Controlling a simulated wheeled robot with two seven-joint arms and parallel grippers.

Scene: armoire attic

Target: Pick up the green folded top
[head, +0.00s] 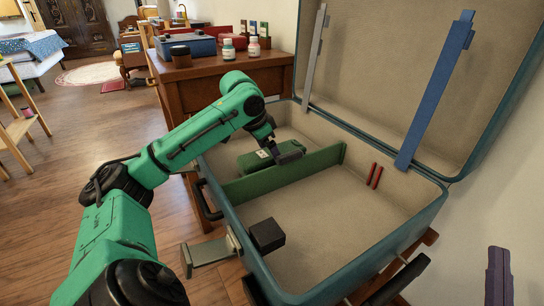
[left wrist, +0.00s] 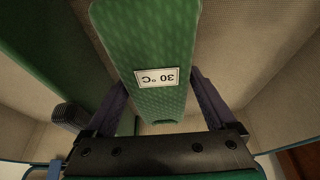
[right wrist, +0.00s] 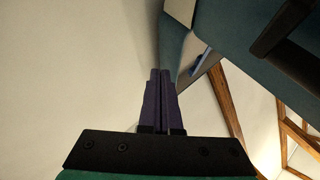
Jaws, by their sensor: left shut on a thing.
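The green folded top (head: 248,162) is in the suitcase's back compartment, behind the green divider (head: 310,164). My left gripper (head: 280,154) reaches down over it, partly hidden by its own arm. In the left wrist view the green folded top (left wrist: 158,100), with a white "30 °C" label, lies between the two fingers of my left gripper (left wrist: 160,98), which is shut on it. I cannot tell if it is clear of the suitcase floor. My right gripper (head: 499,272) is at the lower right, outside the suitcase. In the right wrist view its fingers (right wrist: 160,95) are together and empty.
The open suitcase (head: 345,262) has a raised lid with a blue strap (head: 437,90). A dark box (head: 267,236) and two red sticks (head: 374,175) are in or at its front compartment. A wooden desk (head: 173,95) with bottles and boxes stands behind.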

